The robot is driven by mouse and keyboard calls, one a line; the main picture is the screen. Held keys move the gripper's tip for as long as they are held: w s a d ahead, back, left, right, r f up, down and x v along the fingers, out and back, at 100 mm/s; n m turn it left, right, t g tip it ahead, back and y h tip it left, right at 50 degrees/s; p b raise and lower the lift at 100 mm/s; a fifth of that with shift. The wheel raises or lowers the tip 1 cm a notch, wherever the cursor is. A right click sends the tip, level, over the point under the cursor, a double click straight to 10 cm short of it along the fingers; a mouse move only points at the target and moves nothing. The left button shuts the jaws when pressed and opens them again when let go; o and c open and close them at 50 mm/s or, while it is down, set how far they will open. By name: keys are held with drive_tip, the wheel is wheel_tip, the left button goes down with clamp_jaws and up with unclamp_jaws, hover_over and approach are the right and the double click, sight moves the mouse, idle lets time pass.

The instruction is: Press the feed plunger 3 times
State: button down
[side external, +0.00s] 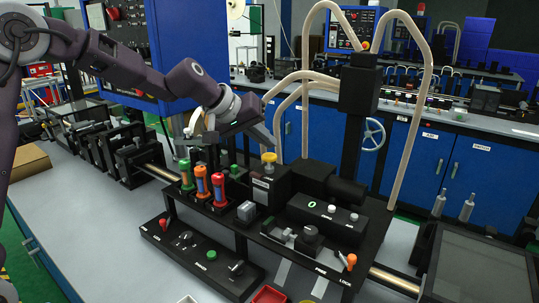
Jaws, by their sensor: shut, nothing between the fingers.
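A yellow-topped plunger (268,158) stands upright on the black fixture, right of the coloured cylinders. It looks like the feed plunger, but I cannot read a label on it. My gripper (270,139) is shut and empty, angled down to the right just above the yellow cap. I cannot tell whether the fingertips touch the cap. A black counter box (312,204) on the fixture shows a green 0.
Green, orange and red cylinders (202,186) stand close left of the plunger. Several knobs line the front panel (190,252). A black post (358,85) with pale hoses rises at right. An orange-tipped lever (351,261) is at front right.

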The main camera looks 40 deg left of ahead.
sight(269, 155)
drive_tip(key=shift+f, duration=0.15)
drive_tip(key=shift+f, duration=0.3)
drive_tip(key=shift+f, duration=1.25)
idle(0.9)
drive_tip(key=shift+r, duration=1.7)
drive_tip(key=shift+r, duration=2.5)
